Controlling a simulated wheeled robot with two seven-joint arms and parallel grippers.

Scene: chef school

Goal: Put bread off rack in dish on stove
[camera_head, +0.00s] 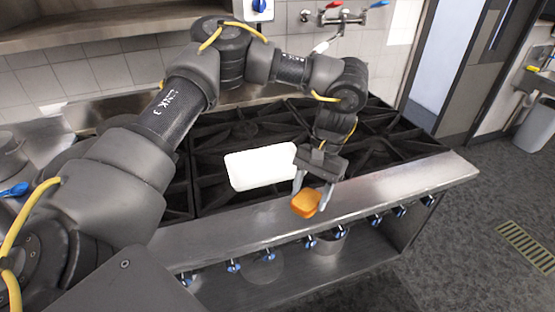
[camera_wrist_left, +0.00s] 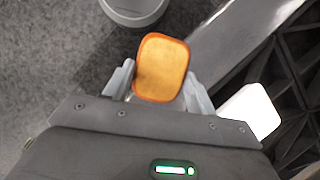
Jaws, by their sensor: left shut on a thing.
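A slice of bread (camera_head: 306,203), orange-brown at its crust, is held between the fingers of my left gripper (camera_head: 314,196). The bread also shows in the left wrist view (camera_wrist_left: 161,68), gripped between both fingertips. It is above the stove's steel front ledge, apart from the dish. A white rectangular dish (camera_head: 262,168) rests on the black grates of the stove (camera_head: 215,150), left of the gripper in the head view. The dish's corner shows at the right in the left wrist view (camera_wrist_left: 250,110). No rack is recognisable. My right gripper is not in view.
Blue-tipped stove knobs (camera_head: 269,255) line the stove's front. A pot (camera_head: 328,240) stands on the shelf below. A faucet with red and blue handles (camera_head: 340,17) is on the tiled wall behind.

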